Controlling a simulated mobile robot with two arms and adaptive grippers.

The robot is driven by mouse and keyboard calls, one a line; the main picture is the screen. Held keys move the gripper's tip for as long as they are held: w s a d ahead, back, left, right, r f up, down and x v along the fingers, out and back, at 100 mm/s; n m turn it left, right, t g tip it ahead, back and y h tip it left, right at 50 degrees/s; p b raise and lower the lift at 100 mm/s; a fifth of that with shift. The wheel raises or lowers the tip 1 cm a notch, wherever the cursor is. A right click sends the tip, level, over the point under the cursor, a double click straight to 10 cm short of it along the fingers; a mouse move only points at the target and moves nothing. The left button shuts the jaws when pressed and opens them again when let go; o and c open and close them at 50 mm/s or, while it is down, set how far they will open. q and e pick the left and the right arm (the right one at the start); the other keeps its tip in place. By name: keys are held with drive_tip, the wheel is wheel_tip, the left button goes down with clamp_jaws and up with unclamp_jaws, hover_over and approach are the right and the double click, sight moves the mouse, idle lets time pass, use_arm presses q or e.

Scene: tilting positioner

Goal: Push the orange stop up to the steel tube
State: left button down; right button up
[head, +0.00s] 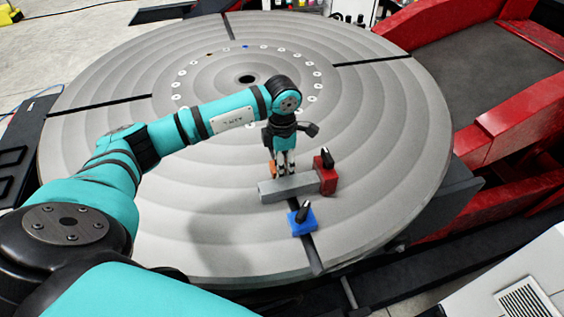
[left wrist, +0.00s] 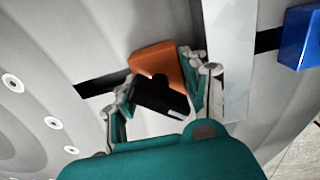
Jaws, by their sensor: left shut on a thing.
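The orange stop (head: 272,168) shows only as a small patch beside my left gripper in the head view. In the left wrist view the orange stop (left wrist: 155,60) sits over a dark slot, with its black handle between my fingers. My left gripper (head: 285,172) points down and is shut on the stop; its fingers (left wrist: 158,92) straddle the handle. The steel tube (head: 288,187) lies across the slot, and in the left wrist view the tube (left wrist: 232,60) is right of the stop. A narrow gap shows between them, partly covered by a finger. My right gripper is not in view.
A red stop (head: 327,180) stands at the tube's right end. A blue stop (head: 302,222) stands in front of the tube on the slot. The round grey table (head: 110,190) is otherwise mostly clear. Red machine frames (head: 490,170) stand at the right.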

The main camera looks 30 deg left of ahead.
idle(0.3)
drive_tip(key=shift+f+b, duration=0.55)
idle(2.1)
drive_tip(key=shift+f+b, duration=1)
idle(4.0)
